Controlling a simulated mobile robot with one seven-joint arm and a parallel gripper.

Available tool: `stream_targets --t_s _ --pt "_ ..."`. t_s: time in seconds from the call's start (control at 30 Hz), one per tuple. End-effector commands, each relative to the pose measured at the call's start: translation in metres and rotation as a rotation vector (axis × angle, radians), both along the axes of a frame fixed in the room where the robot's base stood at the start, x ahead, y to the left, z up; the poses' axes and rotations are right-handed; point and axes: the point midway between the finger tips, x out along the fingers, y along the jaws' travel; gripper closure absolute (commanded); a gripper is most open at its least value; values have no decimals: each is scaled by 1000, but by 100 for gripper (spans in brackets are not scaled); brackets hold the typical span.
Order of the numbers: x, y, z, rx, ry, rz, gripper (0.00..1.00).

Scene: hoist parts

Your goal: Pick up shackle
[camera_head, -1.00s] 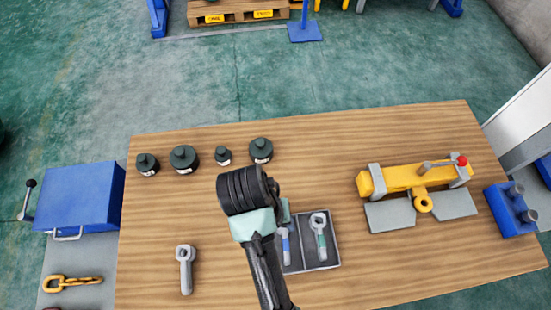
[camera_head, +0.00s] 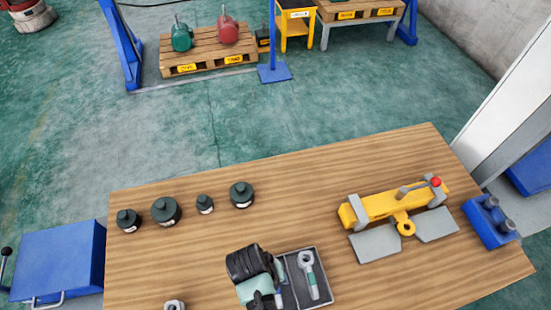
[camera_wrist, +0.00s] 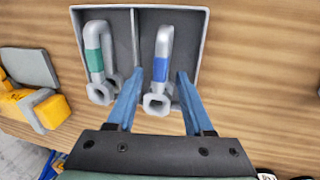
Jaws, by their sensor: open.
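Two grey shackles lie in a divided grey tray (camera_head: 328,292), one per compartment; its rim also shows in the wrist view (camera_wrist: 203,40). The blue-banded shackle (camera_wrist: 163,45) is in the right compartment of the wrist view, the green-banded shackle (camera_wrist: 94,62) in the left. My gripper (camera_wrist: 159,76) is open, its blue fingers on either side of the blue-banded shackle, one to its left and one to its right. I cannot tell if they touch it. In the head view the green-banded shackle (camera_head: 309,272) shows clearly, while my wrist partly hides the tray's left side.
Several dark weights (camera_head: 166,211) stand along the bench's back left. A yellow beam assembly (camera_head: 381,206) on grey plates lies to the right, with a blue block (camera_head: 490,218) beyond it. A grey eye-ended part (camera_head: 174,304) is cut off at the bottom. The bench middle (camera_head: 290,195) is clear.

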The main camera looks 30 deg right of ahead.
Motion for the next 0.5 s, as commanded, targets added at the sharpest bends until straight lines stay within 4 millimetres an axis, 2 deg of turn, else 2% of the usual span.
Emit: stream_targets --t_s 0.1,0.33,0.5 --pt "0 -1 -7 0 0 -1 48" --pt "0 -2 -8 0 -1 -1 48" --pt "0 -2 -8 0 -1 -1 79"
